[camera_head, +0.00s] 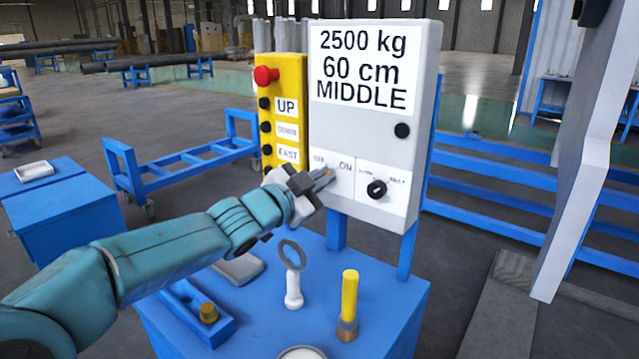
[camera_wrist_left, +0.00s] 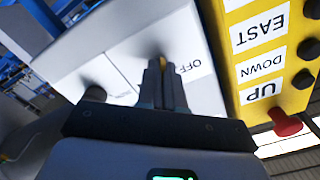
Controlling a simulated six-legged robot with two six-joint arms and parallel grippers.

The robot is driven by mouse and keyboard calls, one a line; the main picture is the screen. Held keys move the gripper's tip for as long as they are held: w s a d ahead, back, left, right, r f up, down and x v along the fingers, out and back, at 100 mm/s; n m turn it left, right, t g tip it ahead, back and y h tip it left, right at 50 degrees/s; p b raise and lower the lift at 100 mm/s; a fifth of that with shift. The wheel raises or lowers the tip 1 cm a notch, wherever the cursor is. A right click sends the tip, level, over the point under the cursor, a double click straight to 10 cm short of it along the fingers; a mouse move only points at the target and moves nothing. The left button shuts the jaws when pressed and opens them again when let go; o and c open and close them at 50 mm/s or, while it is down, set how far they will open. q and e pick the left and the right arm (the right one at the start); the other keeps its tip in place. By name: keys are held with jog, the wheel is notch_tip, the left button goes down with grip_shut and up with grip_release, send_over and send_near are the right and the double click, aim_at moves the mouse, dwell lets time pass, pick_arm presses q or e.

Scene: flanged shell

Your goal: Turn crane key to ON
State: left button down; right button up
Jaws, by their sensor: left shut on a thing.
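The white control box (camera_head: 372,123) stands upright behind the blue table and carries the sign "2500 kg 60 cm MIDDLE". Its lower panel has an OFF/ON label, where the crane key switch sits, and a black knob (camera_head: 377,188) to the right. My left gripper (camera_head: 325,178) is at the OFF/ON label, its fingers pointing at the panel. In the left wrist view the fingers (camera_wrist_left: 163,80) are close together, shut on the key, which they mostly hide. A small yellowish bit shows at the fingertips. The key's exact angle cannot be told. My right gripper is not in view.
A yellow button pendant (camera_head: 283,110) with a red stop button stands just left of the box. On the blue table (camera_head: 390,310) are a magnifier-like ring on a white stand (camera_head: 293,290), a yellow-handled brush (camera_head: 348,300) and a grey flat item. A pale post (camera_head: 575,170) rises at right.

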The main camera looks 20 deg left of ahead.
pick_arm(q)
jog(key=shift+m, duration=0.6)
jog(key=c, duration=1.3)
grip_release()
jog(key=v, duration=1.6)
jog(key=shift+s, duration=0.2)
